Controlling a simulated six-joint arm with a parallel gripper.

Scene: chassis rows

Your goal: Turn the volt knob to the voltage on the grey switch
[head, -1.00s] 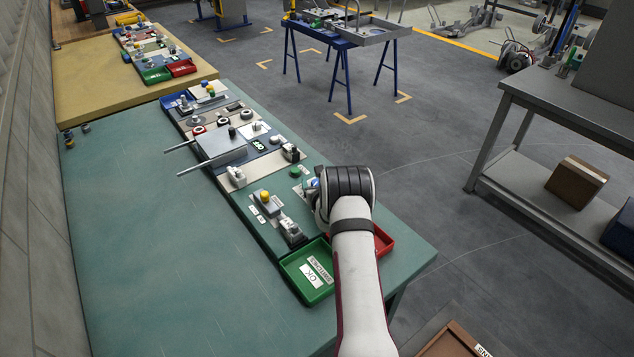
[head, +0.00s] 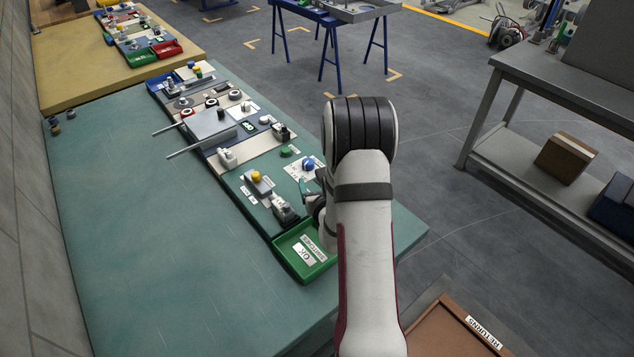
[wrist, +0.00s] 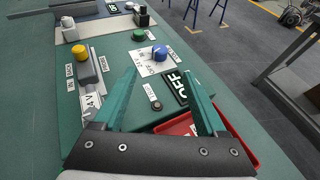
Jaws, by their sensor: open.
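The blue volt knob (wrist: 160,52) sits on a white dial plate (wrist: 152,64) in the wrist view, ahead of my gripper. It also shows in the head view (head: 308,164). Its pointer setting is too small to read. A grey switch block (wrist: 90,68) with a yellow cap (wrist: 68,49) lies left of it; it shows too in the head view (head: 262,187). A white label (wrist: 91,101) near the block ends in "4V"; its first part is unclear. My gripper (wrist: 160,73) is open and empty, its teal fingers apart and short of the knob.
A dark OFF sign (wrist: 174,87) and a small black button (wrist: 156,105) lie between or near my fingers. A red tray (wrist: 176,127) is below the right finger. A green button (wrist: 138,35) stands beyond. A green tray (head: 305,255) sits at the board's near end.

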